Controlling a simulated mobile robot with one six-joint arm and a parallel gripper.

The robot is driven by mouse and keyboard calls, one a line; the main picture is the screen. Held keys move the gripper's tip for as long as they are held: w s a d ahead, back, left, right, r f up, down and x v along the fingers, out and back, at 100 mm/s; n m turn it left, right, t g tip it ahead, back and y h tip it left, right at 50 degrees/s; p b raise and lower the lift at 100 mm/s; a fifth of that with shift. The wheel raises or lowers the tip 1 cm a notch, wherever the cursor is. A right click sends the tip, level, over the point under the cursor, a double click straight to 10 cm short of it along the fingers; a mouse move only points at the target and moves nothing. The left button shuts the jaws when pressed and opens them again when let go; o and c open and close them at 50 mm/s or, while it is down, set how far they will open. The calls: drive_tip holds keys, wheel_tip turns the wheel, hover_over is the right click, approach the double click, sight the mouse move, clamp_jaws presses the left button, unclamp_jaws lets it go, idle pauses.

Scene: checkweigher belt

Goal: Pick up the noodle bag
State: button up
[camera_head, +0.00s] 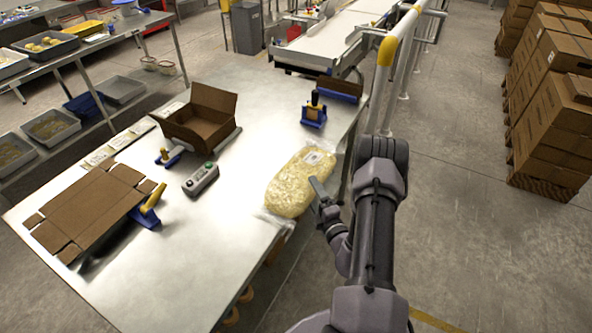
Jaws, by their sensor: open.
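The noodle bag (296,184) is a clear plastic bag of pale yellow noodles with a white label near its far end. It lies flat on the steel table (215,225), close to the table's right edge. My gripper (322,196) is at the bag's right side, with a finger close to or over that edge of the bag. The gripper is open. I cannot tell whether it touches the bag. My arm comes in from the lower right, and part of the gripper is hidden by its own links.
A conveyor (325,45) and white railing (407,50) stand beyond. Stacked cartons (555,110) are at right. The table's front is clear.

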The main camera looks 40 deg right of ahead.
drive_tip(key=shift+w+d+f, duration=0.1)
drive_tip(key=shift+w+f, duration=0.05)
drive_tip(key=shift+w, duration=0.2)
drive_tip(key=shift+s+r, duration=0.2)
drive_tip(key=shift+s, duration=0.05)
drive_tip(key=shift+s+a+r, duration=0.1)
drive_tip(key=shift+s+a, duration=0.1)
drive_tip(key=shift+a, duration=0.05)
drive_tip(key=c, duration=0.4)
drive_tip(key=shift+w, duration=0.1)
drive_tip(key=c, duration=0.6)
clamp_jaws()
